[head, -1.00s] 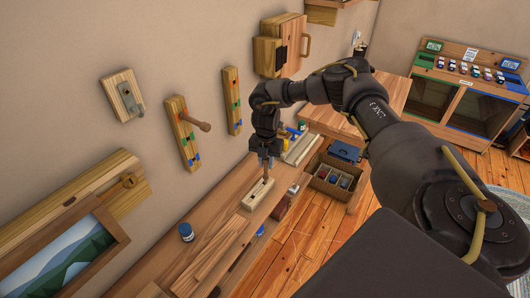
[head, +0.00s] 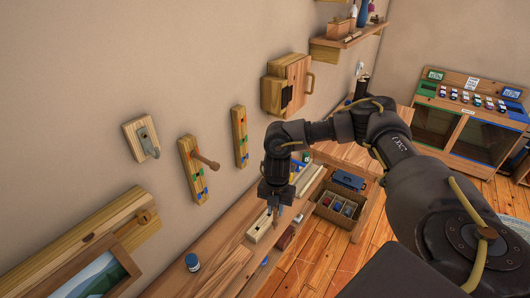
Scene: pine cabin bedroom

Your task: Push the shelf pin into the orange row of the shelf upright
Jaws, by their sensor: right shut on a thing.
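Two wooden shelf uprights hang on the wall. The left upright (head: 191,177) has a wooden peg (head: 206,161) sticking out near its top, with green and blue marks lower down. The right upright (head: 240,143) has orange, green and blue marks from top to bottom and no peg. My right gripper (head: 275,205) is shut on a small brown shelf pin (head: 275,217), held pointing down. It hangs over the bench by a pale slotted block (head: 259,228); whether the pin's tip is clear of the block is hard to tell. My left gripper is out of view.
A blue-lidded jar (head: 192,262) stands on the wooden bench (head: 226,254). A metal hook on a board (head: 141,137) and a wooden wall box (head: 286,84) flank the uprights. A divided bin (head: 339,206) sits right of the bench. Open wall lies between the uprights.

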